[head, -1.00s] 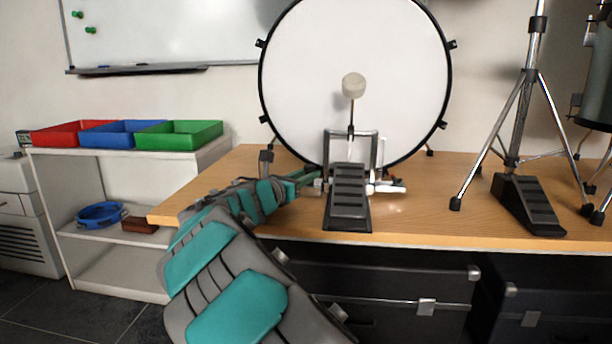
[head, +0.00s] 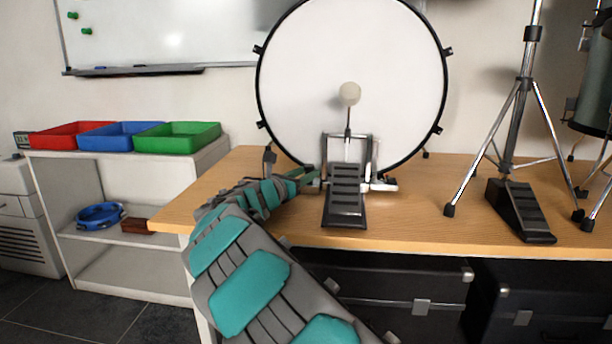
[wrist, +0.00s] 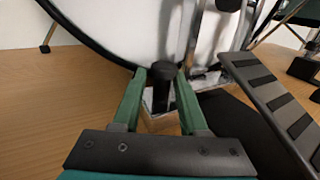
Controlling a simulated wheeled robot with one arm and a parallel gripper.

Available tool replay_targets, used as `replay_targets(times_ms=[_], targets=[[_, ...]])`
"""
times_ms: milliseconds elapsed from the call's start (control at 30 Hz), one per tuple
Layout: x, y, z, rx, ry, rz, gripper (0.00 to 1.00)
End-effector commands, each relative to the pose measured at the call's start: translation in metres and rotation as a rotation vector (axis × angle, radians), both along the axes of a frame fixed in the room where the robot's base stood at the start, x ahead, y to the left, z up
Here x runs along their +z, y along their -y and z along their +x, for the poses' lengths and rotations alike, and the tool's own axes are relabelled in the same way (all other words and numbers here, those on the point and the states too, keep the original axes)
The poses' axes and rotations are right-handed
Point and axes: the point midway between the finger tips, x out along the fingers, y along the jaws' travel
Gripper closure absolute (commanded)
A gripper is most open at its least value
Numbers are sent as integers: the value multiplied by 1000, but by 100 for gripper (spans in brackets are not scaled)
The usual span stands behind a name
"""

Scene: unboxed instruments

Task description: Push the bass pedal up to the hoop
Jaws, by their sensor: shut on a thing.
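The bass pedal (head: 345,203) stands on the table in front of the bass drum (head: 320,60), its footboard toward the front edge and its pale round beater (head: 350,93) raised before the white drumhead. The black hoop (head: 445,80) curves down behind the pedal's frame; it also shows in the wrist view (wrist: 85,46). My gripper (head: 309,178) is at the pedal's left side, low over the table. In the wrist view my gripper (wrist: 161,78) is shut on a dark upright post of the pedal, left of the footboard (wrist: 275,105). Whether pedal and hoop touch is hidden.
A cymbal-type stand (head: 515,110) with another pedal (head: 520,210) stands on the table at the right. Red, blue and green trays (head: 178,138) sit on a white shelf at the left. Dark cases are under the table (head: 410,240). Bare tabletop lies between pedal and stand.

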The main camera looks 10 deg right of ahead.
Motion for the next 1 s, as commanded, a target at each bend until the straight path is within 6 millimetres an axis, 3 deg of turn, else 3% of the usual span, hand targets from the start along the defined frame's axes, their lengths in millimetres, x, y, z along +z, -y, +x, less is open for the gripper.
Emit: replay_targets(times_ms=[233,567,1000], targets=[[2,0,0,0,1,-3,40],[1,-5,-6,-1,-1,-2,40],[1,-50,-49,2,0,-1,40]])
